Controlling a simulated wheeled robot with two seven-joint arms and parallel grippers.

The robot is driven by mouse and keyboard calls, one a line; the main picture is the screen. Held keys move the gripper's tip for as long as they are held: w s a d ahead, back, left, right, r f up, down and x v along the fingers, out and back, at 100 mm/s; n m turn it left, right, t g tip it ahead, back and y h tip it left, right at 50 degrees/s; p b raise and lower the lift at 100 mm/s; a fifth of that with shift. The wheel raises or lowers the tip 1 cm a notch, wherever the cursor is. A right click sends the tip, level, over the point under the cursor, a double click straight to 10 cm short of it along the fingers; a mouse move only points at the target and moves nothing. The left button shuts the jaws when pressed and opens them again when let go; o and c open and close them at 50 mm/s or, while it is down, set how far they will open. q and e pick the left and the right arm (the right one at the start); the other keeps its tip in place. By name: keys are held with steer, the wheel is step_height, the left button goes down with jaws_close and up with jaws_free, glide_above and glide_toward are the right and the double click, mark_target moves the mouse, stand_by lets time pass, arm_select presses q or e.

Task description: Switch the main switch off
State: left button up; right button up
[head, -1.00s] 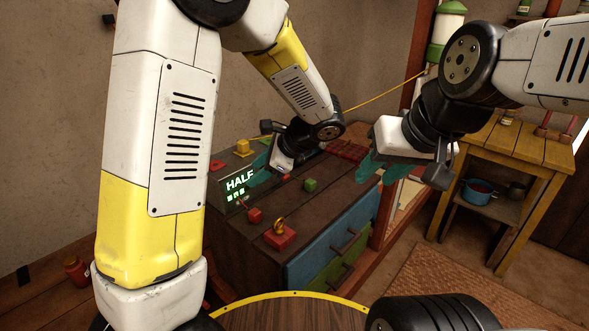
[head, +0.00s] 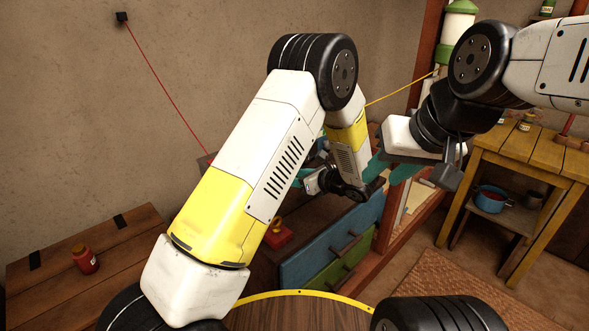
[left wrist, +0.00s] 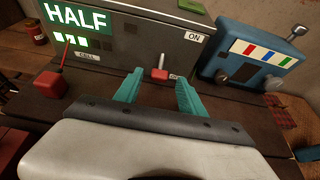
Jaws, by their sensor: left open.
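A dark panel (left wrist: 120,48) with a lit HALF display stands ahead in the left wrist view. On its right part is a small switch lever (left wrist: 160,73) with a red end, below an ON label and beside a partly hidden lower label. My left gripper (left wrist: 159,84) is open, with one teal finger on each side of the lever in the picture. I cannot tell whether it touches the lever. In the head view my left arm hides the panel and switch. My right gripper (head: 388,168) is empty, right of the left one; its finger gap is unclear.
A blue box (left wrist: 262,55) with coloured stripes and knobs stands right of the panel. A red block (left wrist: 48,84) with a thin lever is at left. A drawer cabinet (head: 312,268) is below. A small wooden table (head: 540,160) stands at right, a red jar (head: 86,260) at far left.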

arm_select(q)
steer(key=shift+w+a+f, duration=0.25)
steer(key=shift+w+a, duration=0.2)
steer(key=shift+a, duration=0.05)
jaws_close()
steer(key=shift+f+t+y, duration=0.4)
steer(key=shift+f, duration=0.15)
jaws_free()
